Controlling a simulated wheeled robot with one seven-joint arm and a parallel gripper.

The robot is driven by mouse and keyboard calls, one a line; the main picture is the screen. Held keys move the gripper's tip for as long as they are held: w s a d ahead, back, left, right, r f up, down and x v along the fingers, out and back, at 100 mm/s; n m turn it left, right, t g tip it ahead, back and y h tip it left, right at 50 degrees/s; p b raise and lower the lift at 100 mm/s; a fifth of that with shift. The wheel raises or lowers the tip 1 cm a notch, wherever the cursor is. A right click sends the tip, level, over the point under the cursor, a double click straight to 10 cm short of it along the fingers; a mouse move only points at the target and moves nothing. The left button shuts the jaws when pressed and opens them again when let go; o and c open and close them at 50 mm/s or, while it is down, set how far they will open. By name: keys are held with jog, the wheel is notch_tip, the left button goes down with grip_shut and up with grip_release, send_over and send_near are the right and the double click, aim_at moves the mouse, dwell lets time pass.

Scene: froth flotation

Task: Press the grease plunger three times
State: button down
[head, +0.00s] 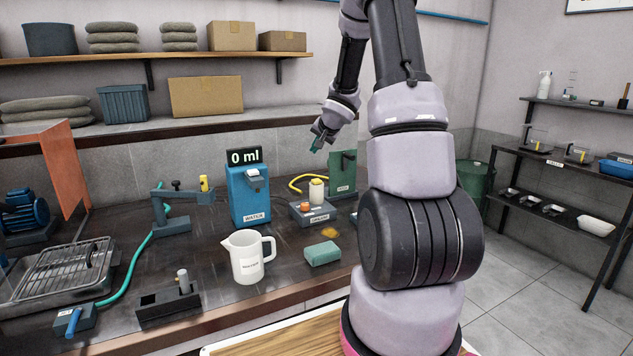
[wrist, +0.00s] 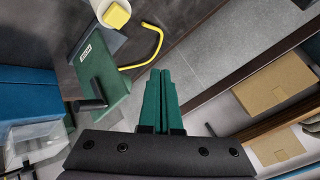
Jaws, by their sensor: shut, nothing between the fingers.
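A small grey unit (head: 313,214) stands on the bench, with a label on its front that looks like GREASE. A pale upright cylinder (head: 317,191) and an orange knob (head: 304,206) are on it; which part is the plunger I cannot tell for sure. In the wrist view a white round body with a yellow top (wrist: 117,14) shows at the top edge, apparently the same cylinder. My gripper (head: 318,144) hangs above and behind this unit, touching nothing. In the wrist view its green fingers (wrist: 163,76) are together and empty.
A green box (head: 342,172) with a yellow hose (head: 299,183) stands behind the unit. A blue water dispenser (head: 248,196) reading 0 ml is to its left. A white jug (head: 248,257) and green sponge (head: 322,253) are in front. Shelves with cardboard boxes (head: 206,97) line the wall.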

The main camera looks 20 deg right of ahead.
aim_at(318, 181)
jog(key=shift+s+d+r+n+y, duration=0.15)
jog(key=shift+s+r+n+y, duration=0.45)
jog(key=shift+n, duration=0.2)
jog(key=shift+f, duration=0.1)
jog(key=shift+f, duration=4.3)
jog(key=shift+f, duration=0.1)
jog(key=shift+f, duration=0.3)
jog(key=shift+f, duration=0.5)
jog(key=shift+r, duration=0.9)
